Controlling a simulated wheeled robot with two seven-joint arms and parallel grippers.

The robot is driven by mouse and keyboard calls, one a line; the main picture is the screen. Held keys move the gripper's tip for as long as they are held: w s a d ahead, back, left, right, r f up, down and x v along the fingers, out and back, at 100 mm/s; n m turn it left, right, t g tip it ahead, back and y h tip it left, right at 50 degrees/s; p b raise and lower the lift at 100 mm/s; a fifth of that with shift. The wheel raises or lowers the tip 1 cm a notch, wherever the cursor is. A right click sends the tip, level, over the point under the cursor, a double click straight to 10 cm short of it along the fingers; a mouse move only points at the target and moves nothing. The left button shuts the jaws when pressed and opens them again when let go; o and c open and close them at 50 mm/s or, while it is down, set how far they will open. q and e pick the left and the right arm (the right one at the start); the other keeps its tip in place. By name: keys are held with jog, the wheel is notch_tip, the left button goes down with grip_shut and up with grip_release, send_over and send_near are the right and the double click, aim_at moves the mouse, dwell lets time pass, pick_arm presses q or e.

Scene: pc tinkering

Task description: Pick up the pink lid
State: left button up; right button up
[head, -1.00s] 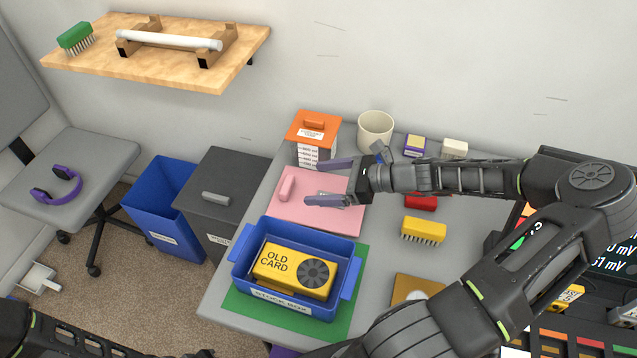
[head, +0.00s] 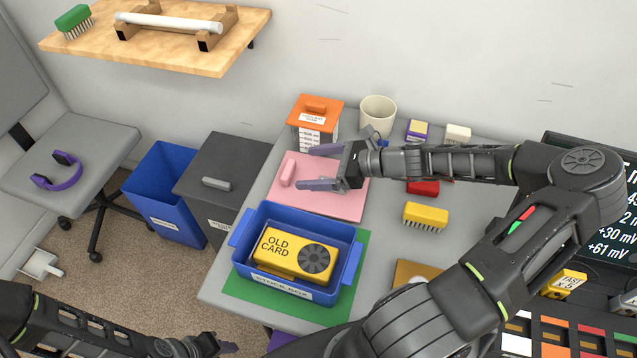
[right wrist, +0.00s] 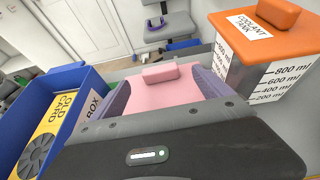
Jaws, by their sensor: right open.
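The pink lid (head: 335,207) is a flat square with a raised pink handle (head: 287,173) at its left side, lying on the grey table. It also shows in the right wrist view (right wrist: 165,97), with its handle (right wrist: 160,73) beyond and between the fingers. My right gripper (head: 304,168) is open and empty over the lid, fingers pointing left toward the handle, which lies just past the fingertips. Whether the fingers touch the lid is unclear. My left gripper (head: 226,347) is at the bottom edge, low and away from the lid; its jaws are too small to read.
An orange-lidded coolant tank (head: 315,107) stands behind the lid, with a cream cup (head: 378,114) beside it. A blue stock box (head: 250,270) holding a yellow old card (head: 275,246) is in front. A yellow brush (head: 425,215) lies to the right.

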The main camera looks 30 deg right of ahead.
aim_at(291, 169)
jog(key=shift+x, duration=2.6)
jog(key=c, duration=1.8)
